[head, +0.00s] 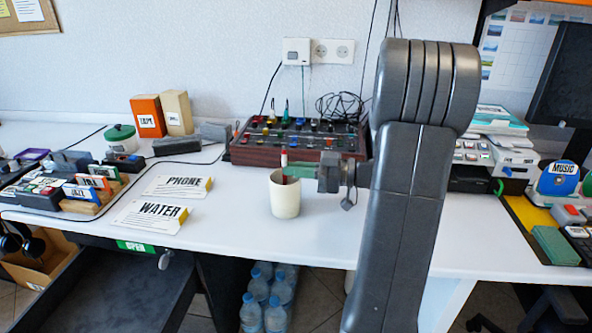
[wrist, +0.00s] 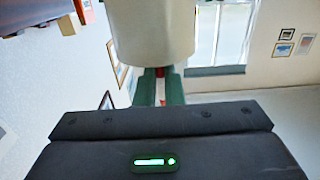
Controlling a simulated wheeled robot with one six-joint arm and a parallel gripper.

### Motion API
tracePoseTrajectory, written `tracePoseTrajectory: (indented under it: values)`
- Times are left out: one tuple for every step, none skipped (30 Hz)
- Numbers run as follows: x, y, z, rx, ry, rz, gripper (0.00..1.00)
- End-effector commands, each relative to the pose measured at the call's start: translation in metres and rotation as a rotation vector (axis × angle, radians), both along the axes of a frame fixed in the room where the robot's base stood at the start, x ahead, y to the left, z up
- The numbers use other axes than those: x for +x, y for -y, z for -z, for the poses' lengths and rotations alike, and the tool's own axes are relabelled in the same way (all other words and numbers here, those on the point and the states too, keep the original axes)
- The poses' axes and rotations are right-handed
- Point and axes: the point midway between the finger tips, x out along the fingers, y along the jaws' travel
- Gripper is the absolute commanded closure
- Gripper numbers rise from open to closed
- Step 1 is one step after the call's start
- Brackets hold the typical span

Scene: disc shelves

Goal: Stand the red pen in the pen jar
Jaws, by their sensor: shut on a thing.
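The pen jar (head: 285,199) is a cream cup standing upright near the front edge of the white table; its pale outer wall fills the top middle of the wrist view (wrist: 152,32). My gripper (head: 291,170) has green fingers and reaches in from the right, just above the jar's rim. It is shut on the red pen (head: 284,159), which stands about upright with its pale upper end above the fingers. A little red shows at the jar's mouth, but the pen's lower end is hidden. In the wrist view a bit of red (wrist: 160,72) shows between the fingertips (wrist: 160,80).
A dark rack of coloured pieces (head: 295,140) stands behind the jar. Two cards reading PHONE (head: 178,187) and WATER (head: 150,215) lie to the left. The table around the jar's left and front is clear. Water bottles (head: 268,295) stand below the table.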

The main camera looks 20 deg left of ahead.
Motion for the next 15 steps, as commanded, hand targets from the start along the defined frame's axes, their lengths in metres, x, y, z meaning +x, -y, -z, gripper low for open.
tracePoseTrajectory:
  values:
    - [0.0,0.0,0.0004,0.0,0.0,0.0,1.0]
    - [0.0001,0.0,0.0002,0.0,0.0,0.0,1.0]
    - [0.0,0.0,0.0,0.0,0.0,0.0,1.0]
    - [0.0,0.0,-0.0001,0.0,0.0,0.0,1.0]
    - [0.0001,0.0,-0.0002,0.0,0.0,0.0,1.0]
    - [0.0001,0.0,-0.0002,0.0,0.0,0.0,1.0]
    - [0.0001,0.0,-0.0002,0.0,0.0,0.0,1.0]
    - [0.0001,0.0,-0.0002,0.0,0.0,0.0,0.86]
    - [0.0001,0.0,-0.0001,0.0,0.0,0.0,0.78]
    - [0.0001,0.0,-0.0001,0.0,0.0,0.0,0.72]
    - [0.0001,0.0,-0.0001,0.0,0.0,0.0,0.66]
    - [0.0001,0.0,-0.0001,0.0,0.0,0.0,0.66]
    - [0.0001,0.0,-0.0001,0.0,0.0,0.0,0.66]
    - [0.0001,0.0,0.0,0.0,0.0,0.0,0.66]
    - [0.0001,0.0,0.0,0.0,0.0,0.0,0.66]
